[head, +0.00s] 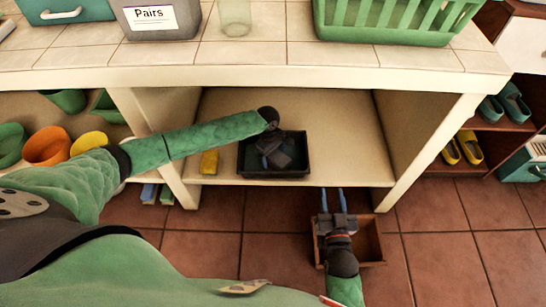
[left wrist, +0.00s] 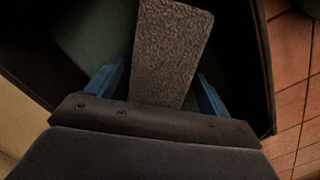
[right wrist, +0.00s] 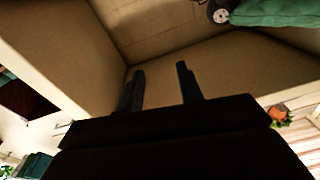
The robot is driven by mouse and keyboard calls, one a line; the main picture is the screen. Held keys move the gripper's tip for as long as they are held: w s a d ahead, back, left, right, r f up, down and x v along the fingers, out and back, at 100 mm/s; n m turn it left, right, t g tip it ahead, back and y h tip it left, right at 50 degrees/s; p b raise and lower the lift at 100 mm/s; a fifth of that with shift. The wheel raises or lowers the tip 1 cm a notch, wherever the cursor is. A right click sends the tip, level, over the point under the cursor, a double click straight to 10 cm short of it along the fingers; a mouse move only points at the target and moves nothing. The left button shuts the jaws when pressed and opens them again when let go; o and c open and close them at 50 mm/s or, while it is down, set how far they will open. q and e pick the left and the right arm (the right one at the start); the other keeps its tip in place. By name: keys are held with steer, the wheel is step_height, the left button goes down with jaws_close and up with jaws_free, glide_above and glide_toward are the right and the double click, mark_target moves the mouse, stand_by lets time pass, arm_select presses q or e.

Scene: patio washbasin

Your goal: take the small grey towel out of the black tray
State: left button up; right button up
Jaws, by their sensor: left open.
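The black tray (head: 275,174) stands on the shelf under the counter; its dark wall also shows in the left wrist view (left wrist: 262,70). The small grey towel (left wrist: 172,50), rough and textured, is in the tray and extends between my left fingers. My left gripper (head: 274,151) is over the tray, pointing down into it. In the left wrist view its blue fingers (left wrist: 157,90) stand apart, one on each side of the towel. In the head view the gripper hides most of the towel. My right gripper (head: 341,200) is open and empty in front of the shelf; its fingers also show apart in the right wrist view (right wrist: 160,85).
A dull green thing (left wrist: 90,45) lies in the tray beside the towel. A yellow block (head: 209,162) stands left of the tray. A brown wooden box (head: 371,243) is on the floor below my right gripper. The shelf right of the tray (head: 345,150) is clear.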

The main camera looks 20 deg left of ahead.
arm_select(q)
steer(key=c, duration=1.2)
steer(key=shift+r, duration=0.2)
